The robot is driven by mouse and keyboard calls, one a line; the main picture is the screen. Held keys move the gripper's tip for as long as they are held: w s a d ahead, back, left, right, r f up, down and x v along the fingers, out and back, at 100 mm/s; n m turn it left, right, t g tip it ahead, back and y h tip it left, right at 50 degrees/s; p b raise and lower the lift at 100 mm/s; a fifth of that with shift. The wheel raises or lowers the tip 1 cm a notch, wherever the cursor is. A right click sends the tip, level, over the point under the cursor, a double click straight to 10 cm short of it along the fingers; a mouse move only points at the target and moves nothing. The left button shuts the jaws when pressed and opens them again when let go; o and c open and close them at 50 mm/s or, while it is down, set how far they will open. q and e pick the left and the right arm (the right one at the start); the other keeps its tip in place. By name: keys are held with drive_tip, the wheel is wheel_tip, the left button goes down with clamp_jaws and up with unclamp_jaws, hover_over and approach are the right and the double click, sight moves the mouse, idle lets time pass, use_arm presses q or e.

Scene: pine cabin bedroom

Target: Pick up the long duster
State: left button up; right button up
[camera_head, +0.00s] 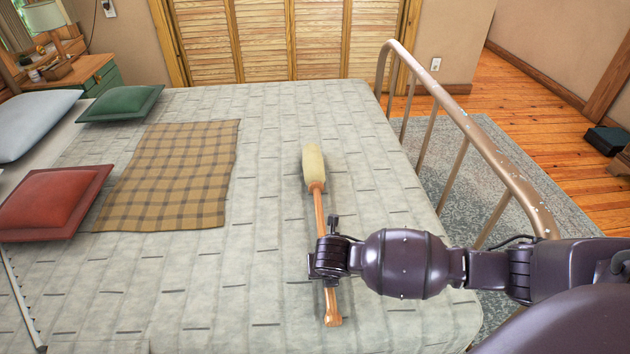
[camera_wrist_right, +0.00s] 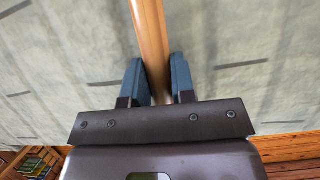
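The long duster (camera_head: 314,165) lies lengthwise on the bed (camera_head: 270,270), with its pale, fluffy head toward the closet and its wooden handle toward me. My right gripper (camera_head: 328,258) reaches in from the right and straddles the handle at its lower half. In the right wrist view, the wooden handle (camera_wrist_right: 150,35) fills the gap between the two blue-grey fingers of the gripper (camera_wrist_right: 160,80), which appear closed on it. The handle's end knob shows below the gripper. No gap between duster and bed is clear. My left gripper is not in view.
A brown metal bed rail (camera_head: 480,145) stands at the bed's right edge, beneath my right arm. A plaid blanket (camera_head: 175,175), a red pillow (camera_head: 50,200) and a green pillow (camera_head: 120,102) lie left of the duster. Bare bedding surrounds the duster.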

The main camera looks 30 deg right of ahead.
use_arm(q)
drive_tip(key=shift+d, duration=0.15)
use_arm(e)
clamp_jaws()
